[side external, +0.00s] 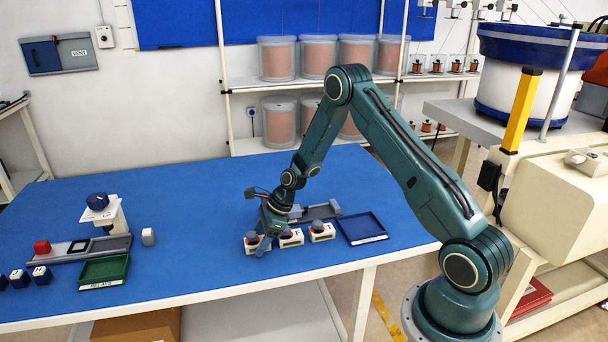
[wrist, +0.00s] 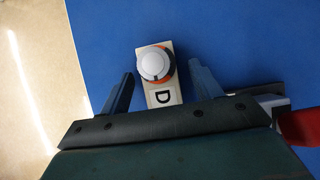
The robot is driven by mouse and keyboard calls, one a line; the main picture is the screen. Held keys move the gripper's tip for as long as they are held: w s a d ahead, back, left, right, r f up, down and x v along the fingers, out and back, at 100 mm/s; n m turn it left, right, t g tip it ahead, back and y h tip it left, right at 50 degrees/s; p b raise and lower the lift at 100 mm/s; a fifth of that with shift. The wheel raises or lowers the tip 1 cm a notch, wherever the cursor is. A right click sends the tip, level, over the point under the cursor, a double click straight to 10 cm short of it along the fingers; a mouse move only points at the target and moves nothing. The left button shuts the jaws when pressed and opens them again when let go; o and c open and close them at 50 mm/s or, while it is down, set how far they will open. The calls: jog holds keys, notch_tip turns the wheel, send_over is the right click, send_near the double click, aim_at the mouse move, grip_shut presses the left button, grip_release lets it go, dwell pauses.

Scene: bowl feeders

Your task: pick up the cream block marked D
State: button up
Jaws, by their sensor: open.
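The cream block marked D (wrist: 165,97) lies between my gripper's fingers in the wrist view, with a white and orange round knob on top and its letter toward the palm. My gripper (wrist: 161,74) is open, one finger on each side of the block, with blue gaps showing beside it. In the side view my gripper (side external: 262,248) is low over the table at the leftmost cream block (side external: 250,243) of a row of three, partly covering it. Whether the fingers touch the table is unclear.
Two similar cream blocks, the middle one (side external: 291,239) and the right one (side external: 321,233), stand close to the right. A blue tray (side external: 362,240) lies beyond them, and a grey rack (side external: 318,211) behind. The table's front edge is near. A green tray (side external: 104,286) is far left.

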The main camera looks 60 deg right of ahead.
aim_at(260, 239)
jog(key=shift+c, duration=0.2)
jog(key=c, duration=1.1)
jog(key=shift+r, duration=0.1)
jog(key=shift+c, duration=0.2)
notch_tip(260, 239, up, 20)
